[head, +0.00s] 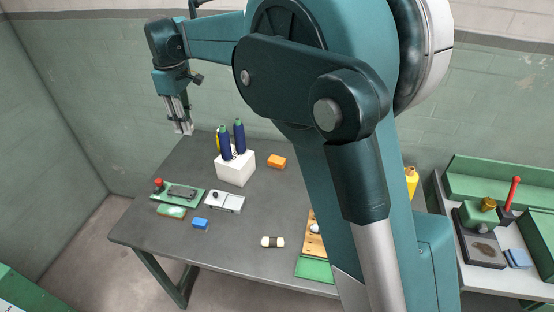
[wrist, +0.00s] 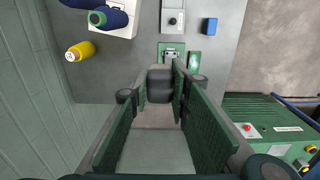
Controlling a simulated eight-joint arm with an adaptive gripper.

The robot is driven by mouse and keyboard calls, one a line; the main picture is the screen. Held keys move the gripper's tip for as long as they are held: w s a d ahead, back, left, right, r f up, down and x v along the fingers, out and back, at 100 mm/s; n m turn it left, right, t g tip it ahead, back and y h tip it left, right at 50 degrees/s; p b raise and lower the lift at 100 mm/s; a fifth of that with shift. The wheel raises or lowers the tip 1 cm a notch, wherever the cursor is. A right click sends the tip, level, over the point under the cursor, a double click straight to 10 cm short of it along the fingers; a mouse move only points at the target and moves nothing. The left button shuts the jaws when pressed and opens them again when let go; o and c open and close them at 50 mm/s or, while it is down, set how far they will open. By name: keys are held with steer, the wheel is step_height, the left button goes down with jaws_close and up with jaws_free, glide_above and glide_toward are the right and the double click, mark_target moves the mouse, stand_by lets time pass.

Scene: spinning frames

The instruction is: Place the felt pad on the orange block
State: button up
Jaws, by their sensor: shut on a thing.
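The orange block (head: 277,161) lies on the grey table, right of the white box, in the head view. The wrist view does not show it. My gripper (head: 183,128) is high at the left, above the table's far left side and apart from the orange block. In the wrist view my gripper (wrist: 160,92) has its green fingers closed on a dark grey piece (wrist: 160,78), which looks like the felt pad. The piece is too small to make out in the head view.
The white box (head: 235,170) holds upright dark blue spools (head: 239,136). The tabletop around the orange block is clear.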

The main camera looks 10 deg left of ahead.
steer(key=w+d, duration=1.2)
steer(key=w, duration=0.1)
steer(key=p, duration=0.2)
glide_above(277, 159)
step_height(277, 159, down, 18)
steer(key=shift+f, duration=0.15)
steer(key=shift+f, duration=3)
steer(key=shift+f, duration=1.9)
steer(key=shift+f, duration=0.2)
